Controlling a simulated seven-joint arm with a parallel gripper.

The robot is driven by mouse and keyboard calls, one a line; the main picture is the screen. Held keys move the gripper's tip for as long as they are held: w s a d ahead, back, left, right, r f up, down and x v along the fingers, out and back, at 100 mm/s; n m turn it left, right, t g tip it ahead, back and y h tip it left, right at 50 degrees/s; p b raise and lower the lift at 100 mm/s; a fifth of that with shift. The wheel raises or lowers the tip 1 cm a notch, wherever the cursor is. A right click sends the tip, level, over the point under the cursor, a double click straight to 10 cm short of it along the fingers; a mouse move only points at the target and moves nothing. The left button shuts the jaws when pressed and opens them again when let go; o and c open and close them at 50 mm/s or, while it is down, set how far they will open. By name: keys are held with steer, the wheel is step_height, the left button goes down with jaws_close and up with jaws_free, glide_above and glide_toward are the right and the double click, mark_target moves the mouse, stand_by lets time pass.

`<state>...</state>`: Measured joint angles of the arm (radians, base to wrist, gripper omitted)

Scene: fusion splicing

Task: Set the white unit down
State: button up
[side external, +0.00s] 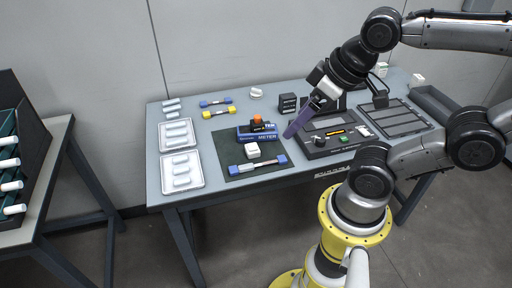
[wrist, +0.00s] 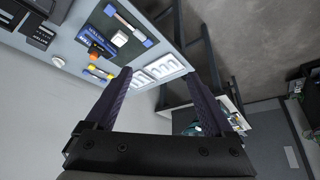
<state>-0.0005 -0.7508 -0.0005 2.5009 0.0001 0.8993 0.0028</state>
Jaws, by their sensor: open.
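The white unit (side external: 253,150) is a small pale block on the dark mat (side external: 232,176), close against the front of the blue meter (side external: 258,134). It looks upright. It also shows in the wrist view (wrist: 119,38), beyond my fingers. My gripper (side external: 289,134) has long purple fingers and is to the right of the white unit, apart from it, above the table between the meter and the black splicer station. In the wrist view my gripper (wrist: 158,73) has its fingers spread wide with nothing between them.
A blue-ended splice bar (side external: 258,163) lies on the mat in front of the unit. White trays (side external: 182,171) are at left, blue and yellow bars (side external: 216,102) behind. The black station (side external: 335,139) and a compartment tray (side external: 395,120) are at right. A rack (side external: 22,150) stands far left.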

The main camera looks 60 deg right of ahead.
steer(key=w+a+r+m+t+y, duration=0.15)
steer(key=w+r+m+t, duration=0.35)
steer(key=w, duration=0.6)
steer(key=w+m+t, duration=0.2)
steer(key=w, duration=0.3)
steer(key=m+g+h, duration=0.2)
steer(key=g+h, duration=0.1)
steer(key=h, duration=0.8)
glide_toward(254, 150)
steer(key=x, duration=0.6)
steer(key=shift+d+r, duration=0.25)
steer(key=shift+d, duration=0.05)
steer(key=shift+a+f+x, duration=0.1)
steer(key=shift+x, duration=1.3)
steer(key=shift+a+f+x, duration=0.1)
steer(key=shift+f+x, duration=0.05)
steer(key=shift+x, duration=1.25)
jaws_close()
